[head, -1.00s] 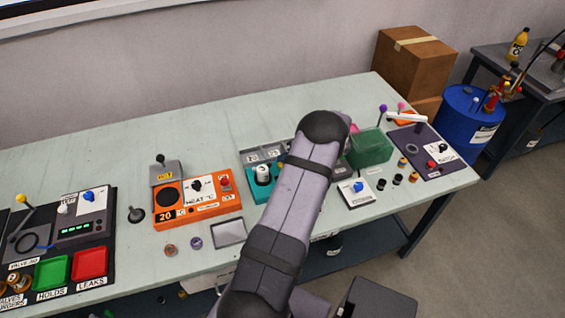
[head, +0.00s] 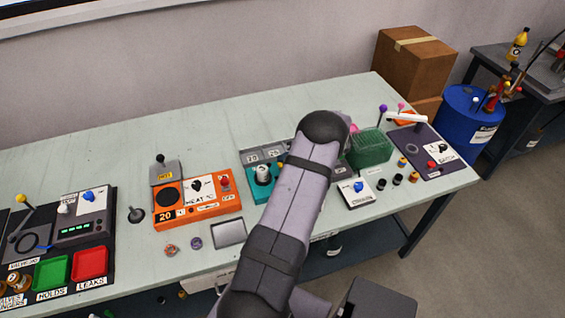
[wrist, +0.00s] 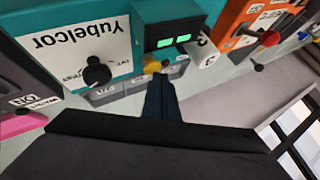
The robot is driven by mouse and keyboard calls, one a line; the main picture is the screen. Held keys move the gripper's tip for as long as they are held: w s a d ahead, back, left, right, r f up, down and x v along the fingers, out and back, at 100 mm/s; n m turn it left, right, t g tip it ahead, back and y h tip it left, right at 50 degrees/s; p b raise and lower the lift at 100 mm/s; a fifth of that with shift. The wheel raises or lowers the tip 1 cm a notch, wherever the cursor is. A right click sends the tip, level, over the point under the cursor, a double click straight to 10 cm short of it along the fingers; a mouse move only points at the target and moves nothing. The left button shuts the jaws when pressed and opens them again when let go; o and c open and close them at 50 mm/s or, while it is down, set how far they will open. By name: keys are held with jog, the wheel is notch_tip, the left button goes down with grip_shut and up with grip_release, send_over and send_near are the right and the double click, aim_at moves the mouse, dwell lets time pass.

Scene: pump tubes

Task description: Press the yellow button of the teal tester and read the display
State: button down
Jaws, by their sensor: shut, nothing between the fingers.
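The teal tester (wrist: 108,44) fills the upper left of the wrist view, its lettering upside down. Its dark display (wrist: 172,32) shows bright green segments that I cannot read. The yellow button (wrist: 152,66) sits beside the display's lower edge. My gripper (wrist: 158,80) is shut and empty, with its tips right at the button; I cannot tell whether they touch or press it. A black knob (wrist: 97,72) is on the white panel to the left. In the head view my arm covers much of the tester (head: 256,194), and the gripper is hidden.
An orange heater unit (head: 197,203) stands left of the tester in the head view. A green bin (head: 369,148) and a small white box with a blue knob (head: 360,192) are to the right. A grey tray (head: 229,232) lies near the front edge.

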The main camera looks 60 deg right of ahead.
jog(key=shift+f+b, duration=0.6)
jog(key=shift+b, duration=0.4)
jog(key=shift+r, duration=0.2)
dwell(0.4)
jog(key=shift+r, duration=0.4)
jog(key=shift+r+p, duration=0.95)
jog(key=shift+r, duration=2.05)
